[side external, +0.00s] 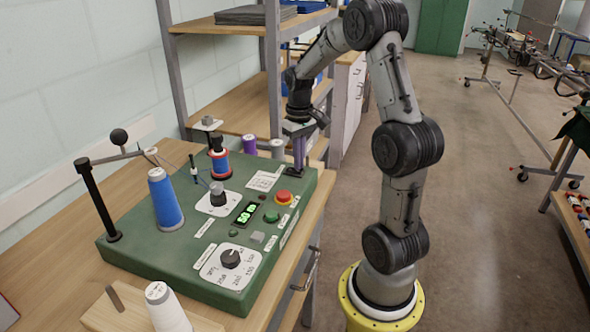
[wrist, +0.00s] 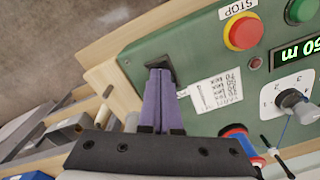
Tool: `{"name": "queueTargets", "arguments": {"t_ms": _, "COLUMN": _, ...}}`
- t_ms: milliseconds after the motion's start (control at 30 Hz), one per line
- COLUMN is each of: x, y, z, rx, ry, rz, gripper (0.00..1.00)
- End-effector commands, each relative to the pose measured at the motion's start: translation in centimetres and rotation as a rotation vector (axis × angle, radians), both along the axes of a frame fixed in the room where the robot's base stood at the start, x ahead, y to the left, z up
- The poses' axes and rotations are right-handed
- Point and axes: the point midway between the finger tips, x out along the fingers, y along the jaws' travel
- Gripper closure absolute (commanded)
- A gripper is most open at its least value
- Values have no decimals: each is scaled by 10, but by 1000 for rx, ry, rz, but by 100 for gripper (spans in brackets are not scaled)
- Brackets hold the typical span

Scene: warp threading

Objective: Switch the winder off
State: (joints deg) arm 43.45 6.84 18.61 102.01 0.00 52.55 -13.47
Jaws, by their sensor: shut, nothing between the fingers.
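The winder (side external: 130,235) is a green box on a wooden bench, with its control panel on top. A black switch (wrist: 151,62) sits at the panel's corner in the wrist view, partly hidden by my fingers. My gripper (side external: 298,170) is over the far right corner of the winder, pointing down. Its purple fingers (wrist: 159,73) are together, empty, with the tips at the switch; I cannot tell whether they press it. The display (side external: 246,214) shows lit green digits. A small red lamp (wrist: 256,63) sits beside the red stop button (wrist: 243,33).
A green button (side external: 272,216), a dial (side external: 231,259) and a smaller knob (side external: 218,194) are on the panel. A blue cone (side external: 164,200), a red-and-blue spool (side external: 220,164) and a thread arm (side external: 100,200) stand at the left. A shelf rack (side external: 273,60) is behind.

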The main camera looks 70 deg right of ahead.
Motion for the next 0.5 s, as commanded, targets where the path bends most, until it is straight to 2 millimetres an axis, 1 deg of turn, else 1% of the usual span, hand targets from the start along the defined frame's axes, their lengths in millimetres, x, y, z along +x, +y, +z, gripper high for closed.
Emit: {"name": "queueTargets", "arguments": {"t_ms": 500, "x": 0, "y": 0, "z": -7, "rx": 0, "ry": 1, "rz": 0, "gripper": 100}}
